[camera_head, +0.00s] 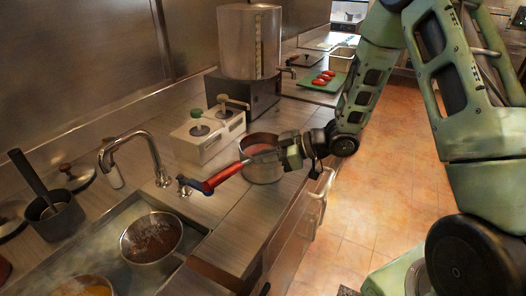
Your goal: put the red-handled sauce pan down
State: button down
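The red-handled sauce pan (262,172) is a round metal pan with a reddish content, at the front edge of the counter in the middle of the head view. Its red handle (226,175) points left and slightly down, with a blue-grey tip. My gripper (252,159) comes in from the right, across the pan. Its fingers appear closed around the handle near the pan, though they are small and partly merge with it. The pan looks upright. I cannot tell whether its base touches the counter.
A faucet (135,150) and a sink with a strainer (151,238) are at left. A white pump dispenser box (208,137) stands behind the pan, a large metal urn (249,42) beyond it. A green board (318,82) holds red items. Bare counter (235,222) lies in front.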

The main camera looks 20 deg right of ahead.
jog(key=c, duration=1.6)
grip_release()
jog(key=shift+c, duration=0.2)
jog(key=b+v, duration=0.1)
jog(key=v, duration=1.1)
jog(key=w+a+r+m+h, duration=0.2)
jog(key=w+a+h, duration=0.1)
jog(key=a+h, duration=0.55)
jog(key=s+a+m+g+h, duration=0.1)
jog(key=s+a+g, duration=0.2)
jog(key=s, duration=1)
jog(key=s+a+r+m+g+h, duration=0.1)
jog(key=s+a+g, duration=0.3)
jog(key=s+a, duration=0.4)
jog(key=s, duration=0.5)
jog(key=shift+s, duration=0.3)
